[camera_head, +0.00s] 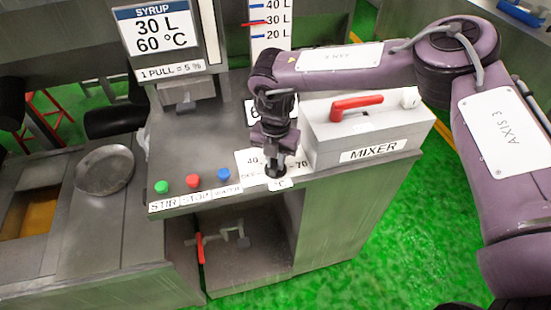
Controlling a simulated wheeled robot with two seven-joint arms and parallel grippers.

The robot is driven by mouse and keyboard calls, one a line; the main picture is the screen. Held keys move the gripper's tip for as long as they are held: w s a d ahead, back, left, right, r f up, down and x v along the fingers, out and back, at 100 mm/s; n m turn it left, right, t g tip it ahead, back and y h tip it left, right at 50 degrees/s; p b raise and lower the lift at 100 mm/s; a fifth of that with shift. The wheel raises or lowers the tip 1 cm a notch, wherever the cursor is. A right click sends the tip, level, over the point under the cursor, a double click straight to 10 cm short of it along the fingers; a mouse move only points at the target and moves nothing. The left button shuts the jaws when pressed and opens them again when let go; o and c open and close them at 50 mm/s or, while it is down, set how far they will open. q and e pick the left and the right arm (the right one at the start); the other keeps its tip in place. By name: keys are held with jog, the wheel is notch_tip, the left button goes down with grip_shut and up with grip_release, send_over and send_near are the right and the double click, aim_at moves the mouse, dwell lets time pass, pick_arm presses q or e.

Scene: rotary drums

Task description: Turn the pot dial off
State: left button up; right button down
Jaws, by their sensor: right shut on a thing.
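The pot dial (276,171) is a small black knob on the front edge of the grey counter. A white scale plate (246,162) around it reads 40, 70, OFF and °C. My right gripper (275,158) points down from above and is shut on the dial. The gripper hides most of the dial, so I cannot tell which mark it points to. My left gripper is not in view.
Green, red and blue buttons (192,181) sit left of the dial. A grey MIXER box (365,130) with a red lever (357,107) stands close on the right. Below is an open bay with a red-handled valve (200,247). A round metal lid (104,170) lies at left.

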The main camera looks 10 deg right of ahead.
aim_at(275, 162)
jog(key=n, duration=0.6)
jog(key=shift+b, duration=0.3)
jog(key=n, duration=0.6)
jog(key=shift+n+b, duration=0.3)
jog(key=shift+b, duration=0.1)
jog(key=n+b, duration=0.1)
jog(key=n, duration=1)
jog(key=shift+r+n, duration=0.1)
jog(key=shift+n, duration=0.3)
jog(key=c, duration=1.4)
grip_release()
jog(key=shift+o, duration=0.2)
jog(key=shift+r+b, duration=0.75)
jog(key=shift+r, duration=3.15)
